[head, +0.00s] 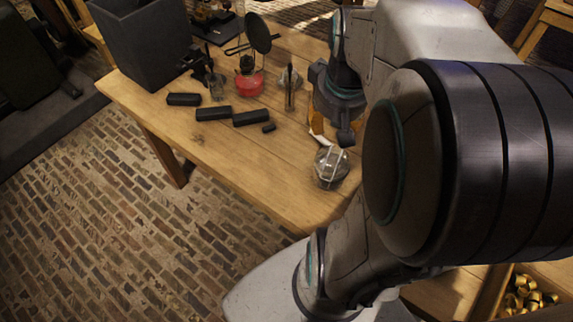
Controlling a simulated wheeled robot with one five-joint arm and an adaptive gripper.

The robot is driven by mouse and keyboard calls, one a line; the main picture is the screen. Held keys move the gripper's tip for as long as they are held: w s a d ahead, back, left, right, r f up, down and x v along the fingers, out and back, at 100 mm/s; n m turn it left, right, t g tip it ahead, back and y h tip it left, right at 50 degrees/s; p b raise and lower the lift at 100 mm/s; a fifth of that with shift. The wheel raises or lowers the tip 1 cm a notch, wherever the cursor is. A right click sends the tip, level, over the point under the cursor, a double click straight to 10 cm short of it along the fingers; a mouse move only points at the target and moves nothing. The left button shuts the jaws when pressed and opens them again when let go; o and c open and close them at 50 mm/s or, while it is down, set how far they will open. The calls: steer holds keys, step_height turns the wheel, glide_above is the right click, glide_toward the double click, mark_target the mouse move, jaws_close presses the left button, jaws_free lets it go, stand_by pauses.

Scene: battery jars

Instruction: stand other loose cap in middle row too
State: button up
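Several shiny gold pieces (527,292), perhaps caps, lie in a wooden box (494,292) at the bottom right, partly cut off by the frame edge. I cannot make out a middle row or a single loose cap. A clear jar (331,167) with a metal clasp stands near the front edge of the wooden table. My gripper (346,138) points down over the table, just above and behind this jar in the picture. Only a dark part of it shows; my arm hides the rest. I cannot tell whether it is open or holds anything.
Black blocks (213,113) and a small black piece (269,128) lie on the table (215,150). Behind them stand a red-based device (250,83), glassware (216,87) and a tall dark bin (143,43). My arm covers the right side. Brick floor (120,230) is clear at left.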

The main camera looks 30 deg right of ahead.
steer(key=s+a+n+t+y, duration=0.1)
steer(key=s+a+n, duration=0.2)
steer(key=a, duration=1)
steer(key=shift+s+a+r+n+t+y, duration=0.3)
steer(key=shift+s+a+r+t, duration=0.1)
steer(key=shift+s, duration=0.2)
steer(key=shift+d, duration=0.1)
